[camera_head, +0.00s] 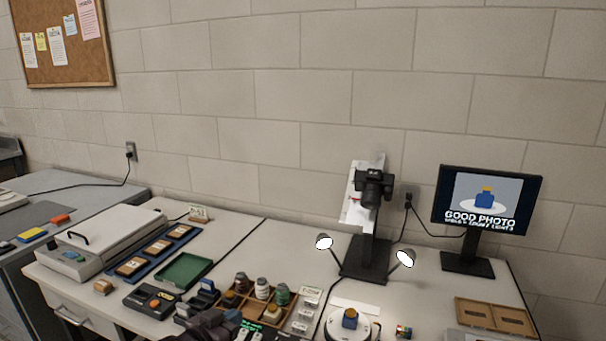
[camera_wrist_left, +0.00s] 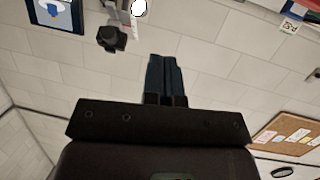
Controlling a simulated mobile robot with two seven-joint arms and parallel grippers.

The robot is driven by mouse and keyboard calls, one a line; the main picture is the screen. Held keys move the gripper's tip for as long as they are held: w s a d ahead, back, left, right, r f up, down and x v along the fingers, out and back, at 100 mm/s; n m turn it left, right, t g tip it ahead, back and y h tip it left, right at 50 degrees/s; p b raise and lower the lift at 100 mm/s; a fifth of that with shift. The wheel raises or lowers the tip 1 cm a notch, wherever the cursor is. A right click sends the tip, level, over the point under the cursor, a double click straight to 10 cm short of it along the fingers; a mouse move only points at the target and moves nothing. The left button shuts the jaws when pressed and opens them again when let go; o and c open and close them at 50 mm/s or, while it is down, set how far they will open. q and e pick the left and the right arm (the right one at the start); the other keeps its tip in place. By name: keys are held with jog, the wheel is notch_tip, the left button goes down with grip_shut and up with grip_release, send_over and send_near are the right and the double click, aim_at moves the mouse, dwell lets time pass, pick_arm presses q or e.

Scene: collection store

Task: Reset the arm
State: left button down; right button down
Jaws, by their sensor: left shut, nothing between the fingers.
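My left gripper (camera_head: 208,322) shows dark at the bottom edge of the head view, in front of the bench, with most of its arm out of frame. In the left wrist view its two blue-grey fingers (camera_wrist_left: 166,76) lie side by side, shut with nothing between them. That view looks at the wall upside down, with the monitor (camera_wrist_left: 55,14) and the black camera (camera_wrist_left: 111,39) at the top and the cork board (camera_wrist_left: 288,134) at the right. My right gripper is in neither view.
The white bench (camera_head: 235,232) carries a wooden divided tray with jars, a green tray (camera_head: 184,271), a black camera on a stand (camera_head: 373,187), two lamps, a round turntable with a blue bottle (camera_head: 350,318), and a monitor (camera_head: 485,201). A brown two-part tray (camera_head: 497,317) lies at right.

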pick_arm(q)
jog(key=s+a+f+n+y, duration=0.1)
jog(key=s+a+f, duration=0.3)
jog(key=s, duration=0.6)
jog(key=s+a+f+n+g+y, duration=0.1)
jog(key=s+a+f+y, duration=0.2)
jog(key=s+f, duration=0.4)
jog(key=s+a+f+n+y, duration=0.1)
jog(key=s+a+f+y, duration=0.2)
jog(key=s, duration=1.1)
notch_tip(320, 180, down, 3)
jog(key=shift+a+f+n+g, duration=0.1)
jog(key=shift+a+n+g, duration=0.3)
jog(key=shift+a, duration=0.75)
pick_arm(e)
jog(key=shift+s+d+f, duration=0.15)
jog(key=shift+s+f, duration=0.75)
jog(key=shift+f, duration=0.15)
